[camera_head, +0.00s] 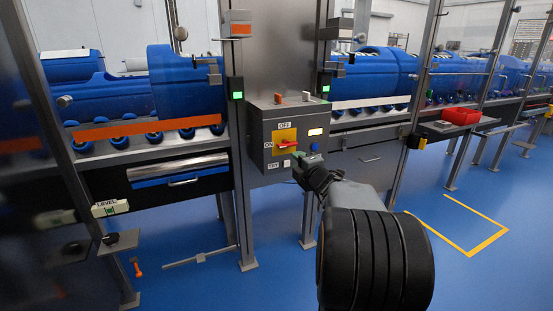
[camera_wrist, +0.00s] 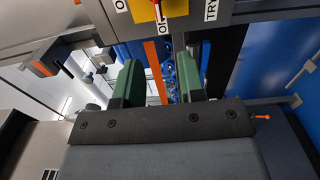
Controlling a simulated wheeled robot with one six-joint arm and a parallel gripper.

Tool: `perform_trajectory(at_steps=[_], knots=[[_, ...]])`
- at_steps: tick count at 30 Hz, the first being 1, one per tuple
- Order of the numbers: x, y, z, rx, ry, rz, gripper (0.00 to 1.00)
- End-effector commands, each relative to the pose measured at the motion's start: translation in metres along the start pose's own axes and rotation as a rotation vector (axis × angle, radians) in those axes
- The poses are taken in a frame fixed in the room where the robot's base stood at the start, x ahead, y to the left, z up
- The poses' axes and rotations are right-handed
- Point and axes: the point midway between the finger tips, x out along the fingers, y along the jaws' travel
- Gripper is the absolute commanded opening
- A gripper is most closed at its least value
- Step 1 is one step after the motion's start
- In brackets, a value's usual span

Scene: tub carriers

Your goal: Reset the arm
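My arm reaches from the lower right of the head view to a grey control box (camera_head: 284,140). My gripper (camera_head: 299,162) is at the box's lower right, close to its front; I cannot tell if it touches. In the wrist view my gripper's two green fingers (camera_wrist: 159,78) stand apart with nothing held between them. The box carries a yellow plate with a red switch handle (camera_head: 288,144), the labels OFF, ON and TRY, and a lit display (camera_head: 315,132). The yellow plate (camera_wrist: 148,11) also shows at the top of the wrist view.
Blue tubs (camera_head: 184,85) stand in carriers behind metal posts on both sides of the box. A red tray (camera_head: 462,116) sits on a shelf at right. A handle bar (camera_head: 200,257) juts low at left. Blue floor with a yellow marked outline (camera_head: 465,248) is open at right.

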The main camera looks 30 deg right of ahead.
Motion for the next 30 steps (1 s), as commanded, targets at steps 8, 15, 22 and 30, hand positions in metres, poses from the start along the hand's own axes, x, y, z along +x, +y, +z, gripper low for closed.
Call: perform_trajectory(at_steps=[8, 15, 22, 30], knots=[[0.000, 0.009, -0.003, 0.015, -0.008, -0.006, 0.36], [-0.009, 0.078, -0.032, 0.235, -0.129, -0.104, 0.36], [-0.045, 0.142, -0.081, 0.597, -0.317, -0.298, 0.36], [-0.120, 0.194, -0.151, 0.977, -0.536, -0.603, 0.36]])
